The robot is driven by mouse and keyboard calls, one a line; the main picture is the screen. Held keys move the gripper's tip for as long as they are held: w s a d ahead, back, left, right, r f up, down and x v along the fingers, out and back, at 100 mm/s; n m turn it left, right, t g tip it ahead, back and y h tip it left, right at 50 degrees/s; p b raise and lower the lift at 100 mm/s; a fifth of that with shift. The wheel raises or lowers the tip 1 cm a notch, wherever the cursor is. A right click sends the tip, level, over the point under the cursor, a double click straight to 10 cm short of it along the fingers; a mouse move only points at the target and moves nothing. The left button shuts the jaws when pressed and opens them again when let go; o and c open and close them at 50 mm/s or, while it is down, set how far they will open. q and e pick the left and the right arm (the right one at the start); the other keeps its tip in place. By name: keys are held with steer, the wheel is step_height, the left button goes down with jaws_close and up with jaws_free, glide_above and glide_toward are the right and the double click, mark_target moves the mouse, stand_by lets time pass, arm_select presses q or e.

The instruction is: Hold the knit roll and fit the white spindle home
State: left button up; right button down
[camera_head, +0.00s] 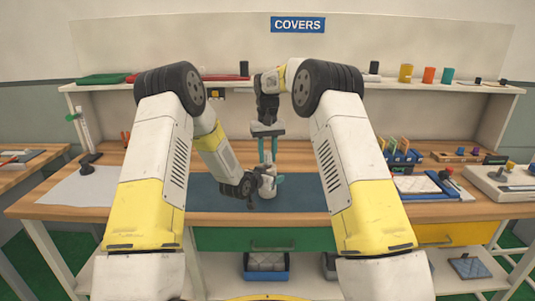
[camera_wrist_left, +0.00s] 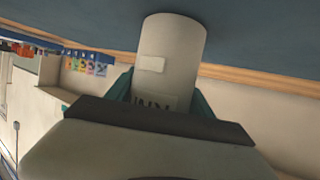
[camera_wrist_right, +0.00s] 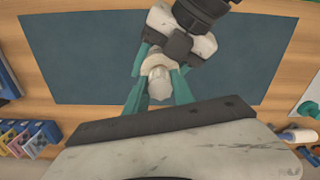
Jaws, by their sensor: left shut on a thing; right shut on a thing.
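My left gripper (camera_head: 275,182) is low over the dark blue mat and shut on the pale knit roll (camera_head: 267,188). In the left wrist view the roll (camera_wrist_left: 172,50) is a smooth off-white cylinder with a small patch and dark lettering, between teal fingers. My right gripper (camera_head: 267,152) points down from above, close over the left one. In the right wrist view its teal fingers are shut on the white spindle (camera_wrist_right: 159,84), a short pale piece. The spindle lines up close with the left gripper; whether it sits inside the roll is hidden.
The blue mat (camera_head: 215,195) is otherwise bare on the wooden bench. A blue rack with coloured cards (camera_head: 400,155) and a blue-edged tray (camera_head: 420,186) stand at right. A pale sheet (camera_head: 85,187) lies at left. A shelf (camera_head: 440,87) with coloured cups runs along the back.

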steer(key=shift+f, duration=0.6)
steer(key=c, duration=1)
jaws_free()
step_height(320, 180, up, 12)
arm_select(q)
steer(key=o, duration=1.3)
steer(key=shift+o, duration=0.2)
